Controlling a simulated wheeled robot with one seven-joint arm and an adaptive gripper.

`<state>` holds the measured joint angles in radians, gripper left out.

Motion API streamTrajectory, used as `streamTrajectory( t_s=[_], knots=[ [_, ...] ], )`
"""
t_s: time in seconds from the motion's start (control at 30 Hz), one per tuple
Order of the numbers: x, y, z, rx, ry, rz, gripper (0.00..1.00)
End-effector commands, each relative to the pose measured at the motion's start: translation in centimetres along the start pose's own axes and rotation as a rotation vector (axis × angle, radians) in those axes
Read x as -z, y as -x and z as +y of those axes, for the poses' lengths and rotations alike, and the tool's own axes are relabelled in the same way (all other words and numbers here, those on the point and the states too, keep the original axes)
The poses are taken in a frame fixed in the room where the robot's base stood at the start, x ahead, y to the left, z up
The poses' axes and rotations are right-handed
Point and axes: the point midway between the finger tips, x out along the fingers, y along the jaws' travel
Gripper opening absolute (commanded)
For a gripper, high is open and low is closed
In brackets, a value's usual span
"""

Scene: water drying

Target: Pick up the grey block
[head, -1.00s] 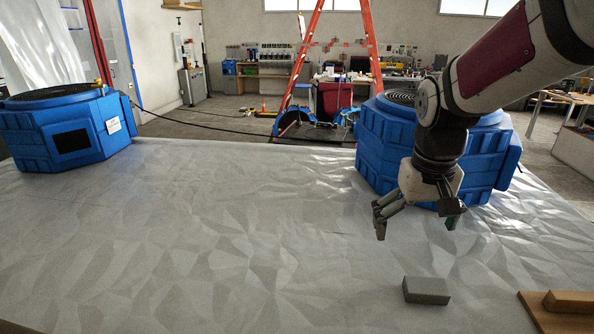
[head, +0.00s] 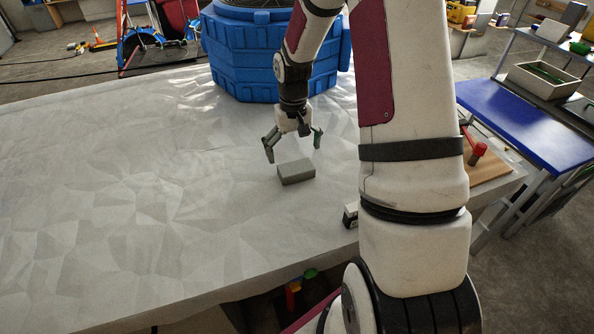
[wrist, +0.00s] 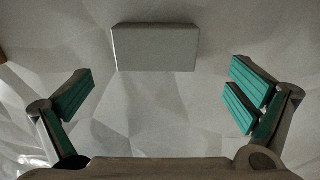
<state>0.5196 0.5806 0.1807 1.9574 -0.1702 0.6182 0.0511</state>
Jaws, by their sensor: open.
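The grey block (head: 296,172) lies flat on the sheet-covered table (head: 150,200), in front of the blue machine. In the wrist view the grey block (wrist: 155,47) is at the top middle, ahead of the fingertips and between their lines. My gripper (head: 293,146) is open and empty, just behind and above the block in the head view. In the wrist view my gripper (wrist: 158,98) shows green finger pads spread wider than the block. No finger touches the block.
A blue machine (head: 262,60) stands behind my gripper on the table. My arm crosses the right side. A small black and white item (head: 351,215) and a wooden board (head: 488,165) lie to the right. The table's left side is clear.

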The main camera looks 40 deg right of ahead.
Motion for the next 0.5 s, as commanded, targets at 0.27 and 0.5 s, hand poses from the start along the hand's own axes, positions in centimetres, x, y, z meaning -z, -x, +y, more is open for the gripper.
streamTrajectory(
  t_s=[0.27,0.5],
  knots=[
    [-0.2,-2.0,0.1,0.0,0.0,-0.002,1.0],
    [-0.8,-5.0,0.6,0.0,0.0,-0.003,1.0]
  ],
)
